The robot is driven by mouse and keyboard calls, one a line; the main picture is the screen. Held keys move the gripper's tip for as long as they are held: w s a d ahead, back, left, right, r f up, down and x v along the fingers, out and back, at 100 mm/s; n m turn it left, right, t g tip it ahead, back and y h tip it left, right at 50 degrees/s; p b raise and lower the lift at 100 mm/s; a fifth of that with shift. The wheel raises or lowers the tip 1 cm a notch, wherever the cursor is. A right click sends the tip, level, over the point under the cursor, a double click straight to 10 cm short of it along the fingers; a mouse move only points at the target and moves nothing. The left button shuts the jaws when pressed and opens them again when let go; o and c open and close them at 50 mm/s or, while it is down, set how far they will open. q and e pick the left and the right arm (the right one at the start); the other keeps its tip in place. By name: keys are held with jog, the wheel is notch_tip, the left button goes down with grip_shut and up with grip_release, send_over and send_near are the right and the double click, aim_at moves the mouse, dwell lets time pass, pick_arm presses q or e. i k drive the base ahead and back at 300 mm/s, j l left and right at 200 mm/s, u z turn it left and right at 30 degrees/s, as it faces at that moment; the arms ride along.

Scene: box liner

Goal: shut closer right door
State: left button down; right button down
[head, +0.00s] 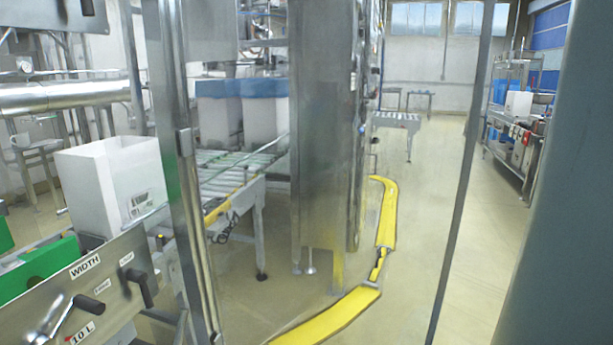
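A steel upright (178,110) with a small fitting on it stands at the left, running from top to bottom of the head view. A thin dark upright edge (463,175) slants down the right half. The space between them looks see-through, and it may be a clear door panel; I cannot tell for sure, nor whether it is open or shut. No handle is clearly visible. Neither of my grippers is in view.
A machine panel (60,300) with cranks juts in at lower left, below a white box (112,183). A roller conveyor (225,182) and steel cabinet (322,130) stand behind. A yellow floor strip (330,318) curves past. The floor on the right (510,230) is clear.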

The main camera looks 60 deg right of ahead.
aim_at(488, 18)
jog(key=k+l+u, duration=0.1)
jog(key=l, duration=0.35)
jog(key=k+l, duration=0.25)
jog(key=l, duration=0.15)
jog(key=k+l+u, duration=0.15)
jog(key=l, duration=0.3)
jog(key=k+l, duration=0.25)
jog(key=l, duration=0.15)
jog(key=i+l+u, duration=0.1)
jog(key=l, duration=0.6)
jog(key=l+u, duration=0.1)
jog(key=l, duration=0.6)
